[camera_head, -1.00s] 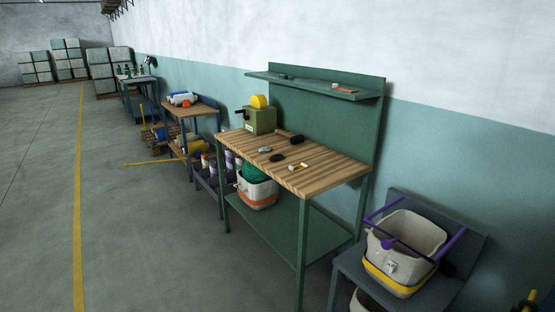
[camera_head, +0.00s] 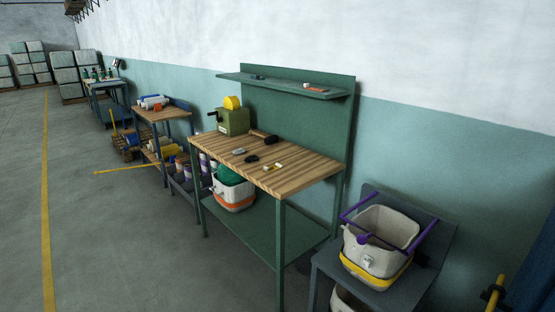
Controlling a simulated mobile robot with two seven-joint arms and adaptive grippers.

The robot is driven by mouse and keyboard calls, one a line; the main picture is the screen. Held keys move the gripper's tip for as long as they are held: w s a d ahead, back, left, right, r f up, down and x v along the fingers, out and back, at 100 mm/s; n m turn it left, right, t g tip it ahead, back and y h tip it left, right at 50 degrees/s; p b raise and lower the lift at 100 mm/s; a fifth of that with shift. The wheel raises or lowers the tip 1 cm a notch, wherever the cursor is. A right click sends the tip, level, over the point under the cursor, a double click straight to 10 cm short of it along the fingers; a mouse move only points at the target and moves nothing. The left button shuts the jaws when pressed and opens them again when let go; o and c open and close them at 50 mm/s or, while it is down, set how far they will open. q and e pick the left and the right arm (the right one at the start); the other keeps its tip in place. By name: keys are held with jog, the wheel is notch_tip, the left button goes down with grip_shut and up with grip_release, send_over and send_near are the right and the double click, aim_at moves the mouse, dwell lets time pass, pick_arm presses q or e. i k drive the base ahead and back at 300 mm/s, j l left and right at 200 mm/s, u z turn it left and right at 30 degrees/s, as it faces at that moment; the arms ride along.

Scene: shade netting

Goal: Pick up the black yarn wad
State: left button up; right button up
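A small black lump (camera_head: 252,157), which looks like the black yarn wad, lies on the wooden top of the green workbench (camera_head: 300,176). A grey item (camera_head: 239,151) lies to its left, and a small yellow and white item (camera_head: 272,167) lies to its right. A hammer-like tool with a brown handle and dark end (camera_head: 265,137) lies behind it. Neither of my grippers shows in the head view.
A green box with a yellow round top (camera_head: 233,118) stands at the bench's far left end. A chair-like grey stand (camera_head: 325,262) with a white bucket (camera_head: 381,238) is at the right. Open floor (camera_head: 110,235) lies to the left.

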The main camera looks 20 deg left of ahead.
aim_at(250, 158)
jog(key=i+j+z, duration=0.15)
jog(key=j+z, duration=0.2)
jog(key=i+j+z, duration=0.15)
jog(key=j+z, duration=0.2)
jog(key=i+j+z, duration=0.1)
jog(key=j, duration=0.45)
jog(key=j+z, duration=0.15)
jog(key=j, duration=0.35)
jog(key=i+j, duration=0.1)
jog(key=j, duration=1.2)
jog(key=i+j+z, duration=0.1)
jog(key=j, duration=0.6)
jog(key=i, duration=0.05)
